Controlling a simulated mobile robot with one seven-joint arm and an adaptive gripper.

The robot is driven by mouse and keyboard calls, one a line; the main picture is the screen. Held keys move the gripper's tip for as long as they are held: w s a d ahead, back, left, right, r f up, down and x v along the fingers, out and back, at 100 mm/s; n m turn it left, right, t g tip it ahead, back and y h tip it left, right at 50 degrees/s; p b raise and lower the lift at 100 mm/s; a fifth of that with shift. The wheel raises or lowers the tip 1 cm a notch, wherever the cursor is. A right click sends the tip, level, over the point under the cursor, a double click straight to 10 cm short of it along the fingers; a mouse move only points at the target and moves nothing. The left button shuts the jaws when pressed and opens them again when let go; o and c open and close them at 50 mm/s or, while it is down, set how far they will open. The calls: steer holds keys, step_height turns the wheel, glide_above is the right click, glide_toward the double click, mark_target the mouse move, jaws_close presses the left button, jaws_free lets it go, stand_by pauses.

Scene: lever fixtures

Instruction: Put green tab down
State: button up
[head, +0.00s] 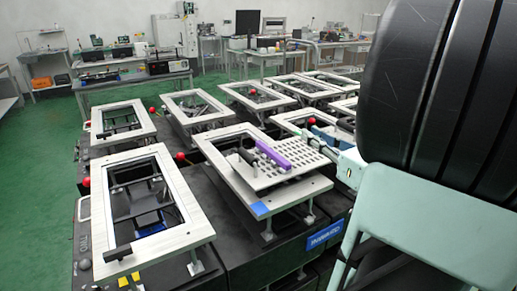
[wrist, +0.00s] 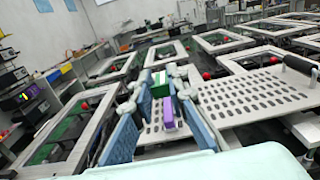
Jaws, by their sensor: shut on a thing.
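My gripper (wrist: 162,90) shows in the wrist view, with its two blue-padded fingers closed in on a small upright block between them. The block has a green tab (wrist: 160,78) at its upper part, and a purple face (wrist: 168,113) shows just below it. I cannot tell whether green and purple are one piece. The block stands out in front of a light plate with many slots (wrist: 240,97). In the head view a purple bar (head: 273,154) lies at the slotted plate (head: 297,158), and no green tab can be made out there.
A black handle (head: 247,157) stands beside the purple bar; it also shows in the wrist view (wrist: 299,65). Several pale rectangular frames, such as the near left one (head: 190,212), stand close around on dark bases. Red knobs (head: 181,156) stick up between them. Green floor (head: 35,180) is clear at left.

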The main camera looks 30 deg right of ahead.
steer(key=w+d+f+b, duration=0.1)
steer(key=w+d+f, duration=0.3)
steer(key=w, duration=0.4)
steer(key=b, duration=0.1)
glide_above(301, 158)
steer(key=s, duration=0.1)
steer(key=f, duration=0.4)
steer(key=shift+a+f, duration=0.2)
steer(key=shift+f, duration=0.15)
steer(key=shift+w+d+f, duration=0.1)
steer(key=shift+w+f, duration=0.2)
steer(key=shift+f, duration=0.15)
steer(key=f, duration=0.1)
steer(key=f+b, duration=0.1)
steer(key=shift+w+d+f, duration=0.15)
steer(key=shift+w+f, duration=0.1)
steer(key=shift+f, duration=0.25)
steer(key=shift+f, duration=0.2)
steer(key=o, duration=0.7)
steer(key=shift+c, duration=0.2)
